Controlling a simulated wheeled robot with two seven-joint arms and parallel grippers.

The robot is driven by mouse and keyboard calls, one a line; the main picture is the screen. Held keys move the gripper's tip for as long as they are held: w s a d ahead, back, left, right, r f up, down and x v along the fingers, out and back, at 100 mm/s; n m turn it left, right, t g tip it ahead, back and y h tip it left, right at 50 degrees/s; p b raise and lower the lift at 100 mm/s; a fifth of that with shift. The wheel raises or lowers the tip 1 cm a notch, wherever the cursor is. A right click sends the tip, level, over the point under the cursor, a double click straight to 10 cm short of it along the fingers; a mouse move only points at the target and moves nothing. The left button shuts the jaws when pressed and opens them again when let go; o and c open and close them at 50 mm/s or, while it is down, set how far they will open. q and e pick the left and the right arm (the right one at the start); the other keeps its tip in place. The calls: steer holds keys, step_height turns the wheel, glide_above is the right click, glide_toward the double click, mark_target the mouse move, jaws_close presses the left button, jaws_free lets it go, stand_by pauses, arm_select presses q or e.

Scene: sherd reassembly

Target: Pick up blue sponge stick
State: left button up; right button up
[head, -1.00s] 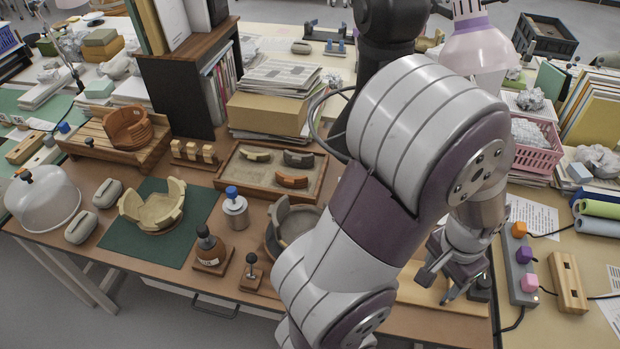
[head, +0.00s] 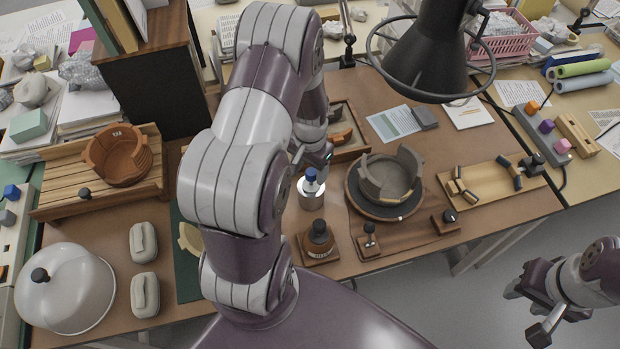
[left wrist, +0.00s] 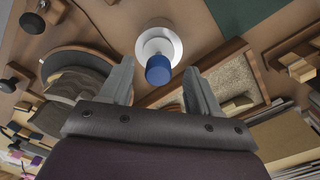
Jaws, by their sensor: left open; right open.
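My right gripper (head: 535,305) is open and empty, off the table's front edge at lower right.
A dark bottle (head: 319,238) on a wooden base stands just in front of the jar. A partly rebuilt bowl (head: 390,178) on a turntable is to the right. A black lamp (head: 425,60) hangs behind. A glass dome (head: 65,285) stands at left.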

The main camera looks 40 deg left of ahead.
arm_select(q)
steer(key=shift+w+d+f, duration=0.2)
steer(key=shift+f, duration=0.55)
steer(key=shift+w+f, duration=0.1)
steer(key=shift+f, duration=0.25)
steer(key=shift+a, duration=0.25)
steer(key=shift+s, duration=0.25)
steer(key=c, duration=0.3)
steer(key=shift+w, duration=0.1)
steer(key=c, duration=0.6)
steer(key=shift+r, duration=0.15)
